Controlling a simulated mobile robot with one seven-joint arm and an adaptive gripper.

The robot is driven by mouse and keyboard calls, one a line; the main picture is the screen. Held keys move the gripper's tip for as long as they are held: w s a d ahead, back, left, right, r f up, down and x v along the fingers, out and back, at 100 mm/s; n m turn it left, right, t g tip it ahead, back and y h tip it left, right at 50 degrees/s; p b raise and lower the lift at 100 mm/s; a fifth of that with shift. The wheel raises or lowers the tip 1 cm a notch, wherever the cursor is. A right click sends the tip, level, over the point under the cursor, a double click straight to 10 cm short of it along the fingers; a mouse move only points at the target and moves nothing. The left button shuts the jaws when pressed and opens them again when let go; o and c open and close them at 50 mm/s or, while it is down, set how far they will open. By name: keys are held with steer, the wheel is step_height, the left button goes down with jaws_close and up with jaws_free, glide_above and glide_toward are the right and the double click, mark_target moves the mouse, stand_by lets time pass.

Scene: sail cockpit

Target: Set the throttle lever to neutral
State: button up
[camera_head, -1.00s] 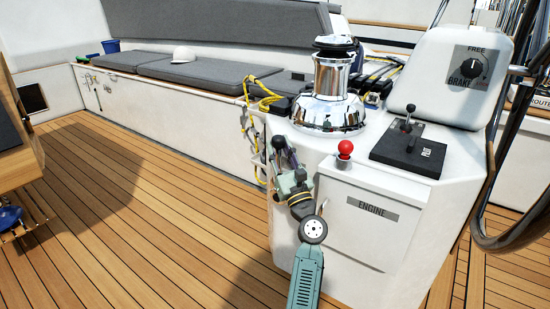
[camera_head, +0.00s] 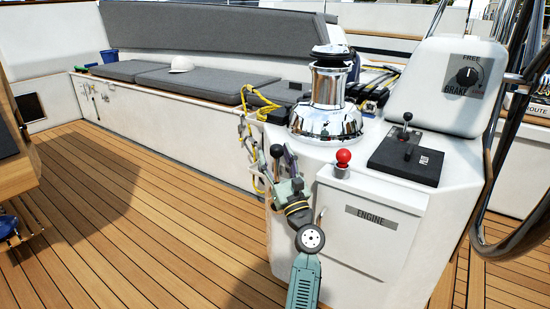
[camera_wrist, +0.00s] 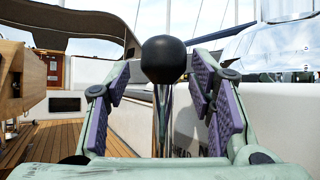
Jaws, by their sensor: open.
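The throttle lever (camera_head: 277,152) is a metal stem with a black ball knob on the left side face of the white console. In the wrist view, its black knob (camera_wrist: 164,59) stands upright in the middle. My gripper (camera_head: 287,166) is beside the console at the lever. In the wrist view, my gripper (camera_wrist: 160,82) is open, with a purple-padded finger on either side of the stem and visible gaps to both. The knob stands above the finger pads. Part of a label reading "HEAD" shows behind the stem. The lever's pivot is hidden.
The console carries a chrome winch (camera_head: 328,95), a red knob (camera_head: 343,160), a small black lever (camera_head: 406,130) on a black base and an ENGINE panel (camera_head: 370,245). The wooden deck (camera_head: 140,220) to the left is clear.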

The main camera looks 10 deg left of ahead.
steer(key=shift+r, duration=0.1)
step_height(320, 180, up, 10)
steer(key=shift+f, duration=0.1)
stand_by(0.3)
